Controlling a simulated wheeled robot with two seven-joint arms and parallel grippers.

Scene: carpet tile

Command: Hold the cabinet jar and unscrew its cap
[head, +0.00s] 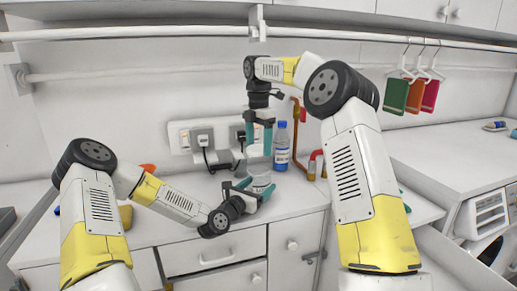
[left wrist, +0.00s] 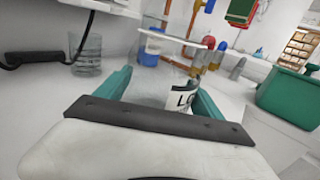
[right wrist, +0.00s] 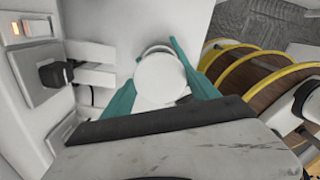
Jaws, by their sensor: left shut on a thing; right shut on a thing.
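The clear jar (head: 261,182) stands on the counter in the head view, and its white label (left wrist: 183,98) shows in the left wrist view. My left gripper (head: 256,190) is shut around the jar's body from the side. The round white cap (right wrist: 160,80) shows from above in the right wrist view, between the teal fingers of my right gripper (right wrist: 162,75). In the head view my right gripper (head: 259,140) points down over the jar and is shut on the cap (head: 257,151). I cannot tell whether the cap still touches the jar's rim.
A blue-capped bottle (head: 282,146) stands right behind the jar, near orange pipes (head: 298,118). Wall sockets with black plugs (head: 203,138) are at the left. A drinking glass (left wrist: 87,55) and a green container (left wrist: 290,97) show in the left wrist view.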

